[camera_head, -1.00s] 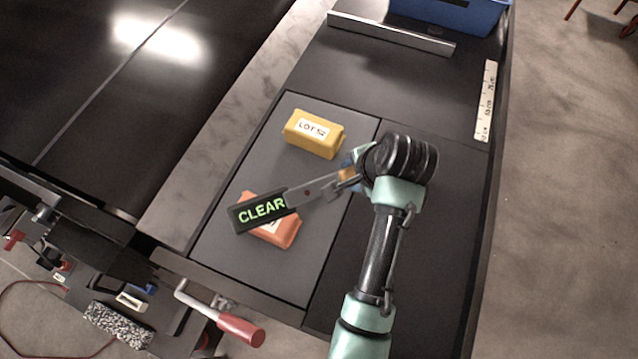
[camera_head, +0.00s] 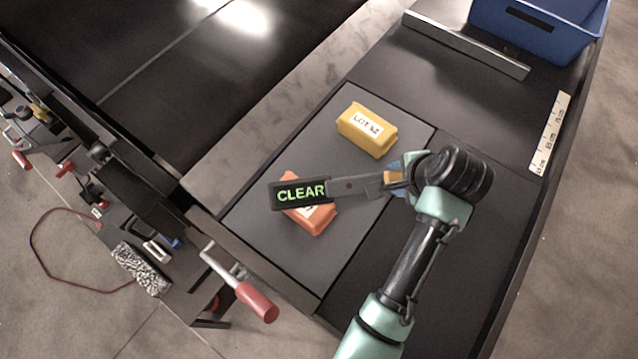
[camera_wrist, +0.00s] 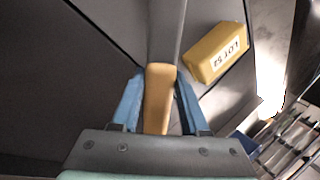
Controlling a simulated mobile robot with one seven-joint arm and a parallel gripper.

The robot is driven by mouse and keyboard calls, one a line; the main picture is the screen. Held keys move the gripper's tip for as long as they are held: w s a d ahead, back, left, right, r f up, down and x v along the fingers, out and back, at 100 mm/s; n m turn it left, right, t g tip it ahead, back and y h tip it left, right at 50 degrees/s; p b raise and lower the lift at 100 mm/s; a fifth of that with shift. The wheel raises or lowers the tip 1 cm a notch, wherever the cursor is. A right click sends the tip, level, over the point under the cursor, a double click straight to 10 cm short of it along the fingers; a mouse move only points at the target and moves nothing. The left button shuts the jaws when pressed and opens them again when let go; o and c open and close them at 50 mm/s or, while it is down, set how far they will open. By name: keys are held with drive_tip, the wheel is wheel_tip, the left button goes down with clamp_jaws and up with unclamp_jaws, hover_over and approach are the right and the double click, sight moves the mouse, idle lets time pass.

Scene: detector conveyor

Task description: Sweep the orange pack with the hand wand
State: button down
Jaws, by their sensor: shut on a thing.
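My gripper (camera_head: 397,178) is shut on the hand wand (camera_head: 345,187), a dark flat bar whose screen reads "CLEAR" in green. In the wrist view the blue fingers (camera_wrist: 157,103) close on the wand's tan grip (camera_wrist: 158,95). The wand's head lies over the orange pack (camera_head: 313,219) and hides its upper part in the head view. I cannot tell whether they touch. The orange pack rests on the grey panel (camera_head: 280,245). The wrist view does not show the orange pack.
A yellow pack (camera_head: 367,129) labelled "LOT 52" lies on the panel behind the wand; it also shows in the wrist view (camera_wrist: 214,52). A blue bin (camera_head: 540,32) and a metal bar (camera_head: 465,45) are at the far end. A red-handled lever (camera_head: 257,301) juts out in front.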

drive_tip(key=shift+r, duration=0.1)
idle(0.7)
drive_tip(key=shift+r, duration=3)
